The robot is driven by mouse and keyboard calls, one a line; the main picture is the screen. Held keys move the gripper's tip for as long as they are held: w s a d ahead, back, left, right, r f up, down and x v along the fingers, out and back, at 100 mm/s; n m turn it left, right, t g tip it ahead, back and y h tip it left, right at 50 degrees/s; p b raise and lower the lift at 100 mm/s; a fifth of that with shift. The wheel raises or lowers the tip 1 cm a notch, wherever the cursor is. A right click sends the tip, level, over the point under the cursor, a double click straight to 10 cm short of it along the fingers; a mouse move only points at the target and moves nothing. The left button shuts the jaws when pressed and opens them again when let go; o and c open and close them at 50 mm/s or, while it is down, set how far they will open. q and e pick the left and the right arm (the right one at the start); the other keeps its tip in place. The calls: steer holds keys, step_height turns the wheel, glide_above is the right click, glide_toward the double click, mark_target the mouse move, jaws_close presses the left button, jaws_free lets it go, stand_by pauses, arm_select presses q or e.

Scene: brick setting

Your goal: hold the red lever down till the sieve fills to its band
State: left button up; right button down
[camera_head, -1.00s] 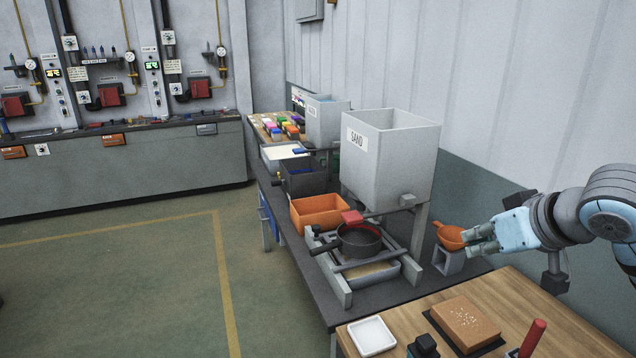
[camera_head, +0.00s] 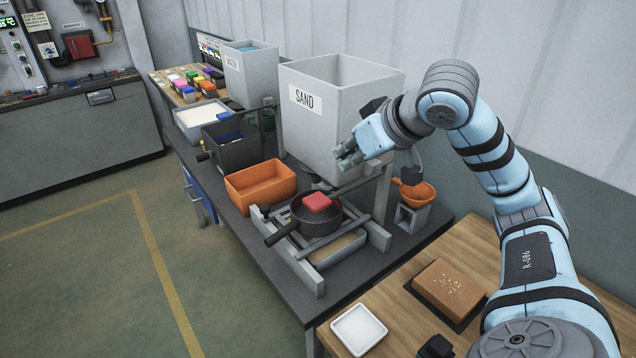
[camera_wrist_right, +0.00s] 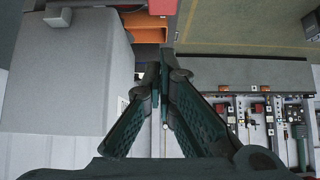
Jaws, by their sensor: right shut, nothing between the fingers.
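The red lever (camera_head: 317,202) ends in a flat red block over the sieve, below the grey SAND hopper (camera_head: 308,130). It also shows at the top of the right wrist view (camera_wrist_right: 163,6). The sieve (camera_head: 318,226) is a dark round pan with a handle, resting on grey rails. Its inside looks dark and is partly hidden by the lever; I cannot make out its fill level. My right gripper (camera_head: 344,153) is shut and empty, in front of the hopper, above and apart from the lever. Its fingertips meet in the right wrist view (camera_wrist_right: 164,72). My left gripper is not in view.
An orange bin (camera_head: 262,194) stands left of the sieve, and a tray (camera_head: 347,250) lies under the rails. An orange scoop (camera_head: 417,195) rests on a stand to the right. A brown block (camera_head: 449,285) and white dish (camera_head: 359,330) lie on the near wooden table.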

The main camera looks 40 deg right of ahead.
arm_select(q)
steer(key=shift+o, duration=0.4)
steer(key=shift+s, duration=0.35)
arm_select(e)
steer(key=p, duration=0.1)
glide_above(320, 201)
step_height(320, 201, down, 7)
steer(key=shift+s+f, duration=0.1)
steer(key=f, duration=0.4)
steer(key=shift+w+b, duration=0.3)
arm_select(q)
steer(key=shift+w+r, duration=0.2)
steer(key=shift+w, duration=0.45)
arm_select(e)
steer(key=shift+s+d+f, duration=0.1)
steer(key=shift+s+f, duration=0.05)
